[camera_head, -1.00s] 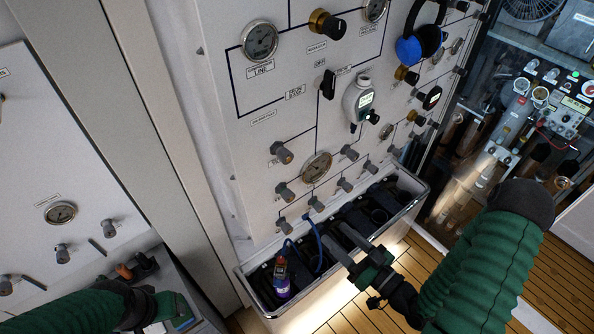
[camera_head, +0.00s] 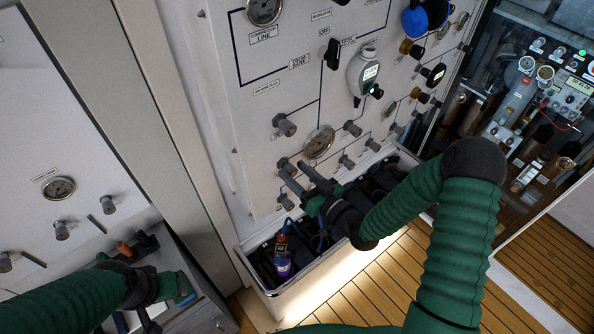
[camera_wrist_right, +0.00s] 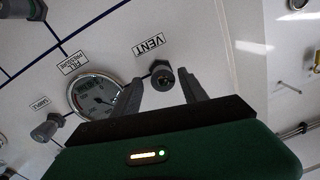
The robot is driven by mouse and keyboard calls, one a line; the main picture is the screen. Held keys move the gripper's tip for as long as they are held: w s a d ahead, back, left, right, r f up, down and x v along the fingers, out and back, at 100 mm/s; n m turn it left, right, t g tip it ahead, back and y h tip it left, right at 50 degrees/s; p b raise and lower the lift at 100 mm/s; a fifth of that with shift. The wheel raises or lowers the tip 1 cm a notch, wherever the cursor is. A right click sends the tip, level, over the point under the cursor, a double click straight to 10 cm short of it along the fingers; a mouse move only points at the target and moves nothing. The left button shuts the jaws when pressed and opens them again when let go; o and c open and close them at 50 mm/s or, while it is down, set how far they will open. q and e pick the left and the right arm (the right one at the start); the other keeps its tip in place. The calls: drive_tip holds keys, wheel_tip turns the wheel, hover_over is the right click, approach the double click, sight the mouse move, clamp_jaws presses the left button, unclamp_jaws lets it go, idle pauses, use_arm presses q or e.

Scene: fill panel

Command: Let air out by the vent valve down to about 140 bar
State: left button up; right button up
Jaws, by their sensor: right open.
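The vent valve is a small dark knob (camera_wrist_right: 162,78) under an upside-down VENT label (camera_wrist_right: 149,45) in the right wrist view. My right gripper (camera_wrist_right: 164,82) is open, with one finger on each side of the knob. Contact cannot be made out. In the head view my right gripper (camera_head: 291,170) reaches the lower left of the panel, and its fingers partly hide the knobs there. The round fill pressure gauge (camera_head: 319,143) is up and right of the fingertips; it also shows in the wrist view (camera_wrist_right: 95,93). Its reading is too small to tell. My left gripper (camera_head: 172,287) is at lower left, its jaws unclear.
Several other knobs, such as one above (camera_head: 285,125), stand close around my right gripper. A white-rimmed bin (camera_head: 325,272) with dark contents and a purple item (camera_head: 282,262) is below the panel. A grey device with a display (camera_head: 362,75) hangs above.

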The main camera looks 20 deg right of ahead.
drive_tip(key=shift+a, duration=0.45)
drive_tip(key=c, duration=0.4)
drive_tip(key=shift+w, duration=0.1)
drive_tip(key=shift+c, duration=1.4)
drive_tip(key=shift+d+f, duration=0.1)
drive_tip(key=shift+d, duration=0.15)
clamp_jaws()
use_arm(q)
drive_tip(key=shift+w+a+f, duration=0.15)
drive_tip(key=shift+a, duration=0.2)
drive_tip(key=shift+a, duration=0.15)
use_arm(e)
drive_tip(key=shift+a, duration=0.1)
use_arm(q)
drive_tip(key=shift+f, duration=0.1)
use_arm(e)
drive_tip(key=shift+m, duration=0.3)
